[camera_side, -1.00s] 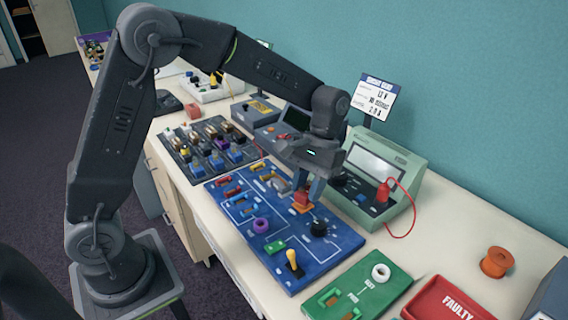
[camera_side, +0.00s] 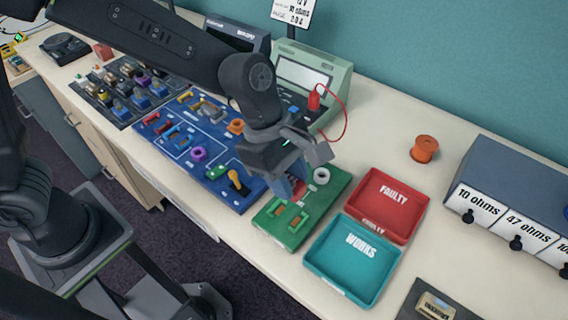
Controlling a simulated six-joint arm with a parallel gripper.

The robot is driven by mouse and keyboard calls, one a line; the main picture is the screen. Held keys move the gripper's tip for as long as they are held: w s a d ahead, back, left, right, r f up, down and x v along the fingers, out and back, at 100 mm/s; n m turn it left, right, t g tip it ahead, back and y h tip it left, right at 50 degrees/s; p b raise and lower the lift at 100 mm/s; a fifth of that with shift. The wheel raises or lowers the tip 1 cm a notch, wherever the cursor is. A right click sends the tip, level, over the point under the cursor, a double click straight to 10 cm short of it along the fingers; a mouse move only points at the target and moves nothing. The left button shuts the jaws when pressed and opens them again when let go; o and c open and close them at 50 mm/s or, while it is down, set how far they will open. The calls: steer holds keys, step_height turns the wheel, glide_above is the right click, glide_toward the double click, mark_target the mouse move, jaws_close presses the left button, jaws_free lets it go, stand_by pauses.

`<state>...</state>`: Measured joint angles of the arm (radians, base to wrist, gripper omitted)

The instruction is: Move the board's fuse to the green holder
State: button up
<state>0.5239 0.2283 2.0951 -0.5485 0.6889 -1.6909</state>
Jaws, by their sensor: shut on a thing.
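My gripper (camera_side: 291,183) is shut on the fuse (camera_side: 300,187), a small red piece largely hidden by the fingers. It is over the green board (camera_side: 273,233), on that board's upper left part; I cannot tell whether the fuse touches the board. A green holder (camera_side: 299,222) with an open-looking slot shows just below the fingers. The blue board (camera_side: 222,189) lies to the left, with an orange holder (camera_side: 236,126) near its upper right edge that shows no red piece in it.
A white ring (camera_side: 321,175) sits on the green board, right of my gripper. The red FAULTY tray (camera_side: 421,216) and teal WORKS tray (camera_side: 318,270) stand to the right. A pale green meter (camera_side: 335,86) with a red lead is behind. An orange spool (camera_side: 424,149) lies on open table.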

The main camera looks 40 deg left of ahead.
mark_target(293, 219)
steer(key=shift+f, duration=3.6)
steer(key=shift+f, duration=0.7)
steer(key=o, duration=1.5)
steer(key=shift+r, duration=4.05)
